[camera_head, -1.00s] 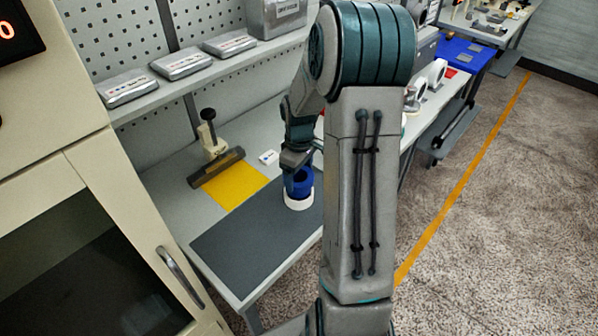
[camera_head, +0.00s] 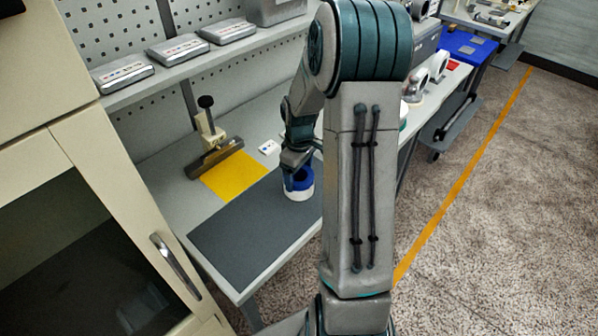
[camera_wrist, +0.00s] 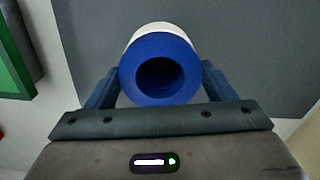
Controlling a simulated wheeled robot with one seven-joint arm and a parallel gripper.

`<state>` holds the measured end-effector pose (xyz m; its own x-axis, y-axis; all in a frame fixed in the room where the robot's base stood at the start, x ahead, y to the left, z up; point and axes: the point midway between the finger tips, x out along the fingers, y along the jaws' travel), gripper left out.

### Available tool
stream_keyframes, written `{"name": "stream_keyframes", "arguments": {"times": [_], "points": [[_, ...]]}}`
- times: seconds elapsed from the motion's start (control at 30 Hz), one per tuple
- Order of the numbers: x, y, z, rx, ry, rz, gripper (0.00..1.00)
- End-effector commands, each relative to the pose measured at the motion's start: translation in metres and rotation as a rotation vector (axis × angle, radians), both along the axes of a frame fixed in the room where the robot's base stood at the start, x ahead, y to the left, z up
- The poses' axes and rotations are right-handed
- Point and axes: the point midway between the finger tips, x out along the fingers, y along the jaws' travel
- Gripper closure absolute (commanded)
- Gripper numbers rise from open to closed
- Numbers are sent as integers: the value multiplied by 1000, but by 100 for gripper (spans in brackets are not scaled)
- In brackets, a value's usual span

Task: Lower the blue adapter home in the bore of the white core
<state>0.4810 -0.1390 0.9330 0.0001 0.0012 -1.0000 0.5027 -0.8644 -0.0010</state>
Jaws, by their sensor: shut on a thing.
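The blue adapter (camera_head: 303,178) is a thick ring with a round hole through it. It is in the top of the white core (camera_head: 303,194), which stands upright on the dark grey mat. Part of the adapter still shows above the core's rim. My gripper (camera_head: 295,171) is shut on the adapter from above. In the wrist view the blue adapter (camera_wrist: 127,72) lies between my two fingers (camera_wrist: 160,88), and a sliver of the white core (camera_wrist: 150,28) shows behind it. The rest of the core and the adapter's lower part are hidden.
The dark grey mat (camera_head: 245,232) is mostly clear. A yellow sheet (camera_head: 233,178) and a clamp-like tool with a dark bar (camera_head: 215,160) lie behind it. A small white card (camera_head: 268,147) is nearby. A shelf with several grey boxes (camera_head: 178,50) runs above the bench.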

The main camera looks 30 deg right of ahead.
Motion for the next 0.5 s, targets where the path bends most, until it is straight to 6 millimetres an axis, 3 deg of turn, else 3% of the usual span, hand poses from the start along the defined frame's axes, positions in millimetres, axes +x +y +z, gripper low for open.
{"name": "stream_keyframes", "arguments": {"times": [0.13,0.17,0.23,0.5], "points": [[0,0,0,0,0,0,45],[0,0,0,0,0,0,17],[0,0,0,0,0,0,0],[0,0,2,0,-1,0,0]]}}
